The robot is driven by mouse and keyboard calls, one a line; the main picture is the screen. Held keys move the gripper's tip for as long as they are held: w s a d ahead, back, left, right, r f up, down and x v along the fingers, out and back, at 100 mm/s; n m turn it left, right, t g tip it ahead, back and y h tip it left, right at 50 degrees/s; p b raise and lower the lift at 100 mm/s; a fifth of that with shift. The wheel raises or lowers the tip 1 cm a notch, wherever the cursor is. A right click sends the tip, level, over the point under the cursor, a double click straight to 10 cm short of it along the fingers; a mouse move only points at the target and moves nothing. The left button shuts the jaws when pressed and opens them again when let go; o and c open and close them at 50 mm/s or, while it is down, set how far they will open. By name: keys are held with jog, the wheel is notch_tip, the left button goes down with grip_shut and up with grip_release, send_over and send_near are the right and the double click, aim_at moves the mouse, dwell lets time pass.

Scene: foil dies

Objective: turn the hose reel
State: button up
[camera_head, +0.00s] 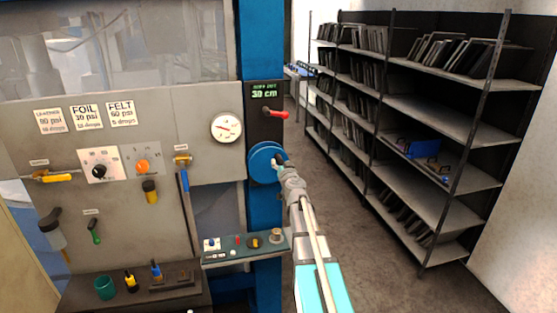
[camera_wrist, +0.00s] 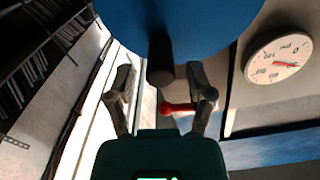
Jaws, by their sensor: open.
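A round blue wheel (camera_head: 265,159) is on the blue post of the machine; it is the only reel-like thing I see, but no hose shows on it. In the wrist view the wheel (camera_wrist: 190,25) fills the top, with a dark peg (camera_wrist: 160,65) sticking out from it. My gripper (camera_head: 281,167) is at the wheel's right side. In the wrist view my gripper (camera_wrist: 162,88) is open, one finger on each side of the peg, with visible gaps. I cannot tell how deep the peg sits between the fingers.
A red lever (camera_head: 275,114) and a display (camera_head: 267,92) are above the wheel. A round gauge (camera_head: 227,128) is to its left. A small control shelf (camera_head: 246,247) juts out below. Dark shelving (camera_head: 420,120) stands at the right, with open floor (camera_head: 340,215) between.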

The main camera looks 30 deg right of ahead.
aim_at(269, 167)
jog(key=shift+x, duration=2.1)
grip_shut()
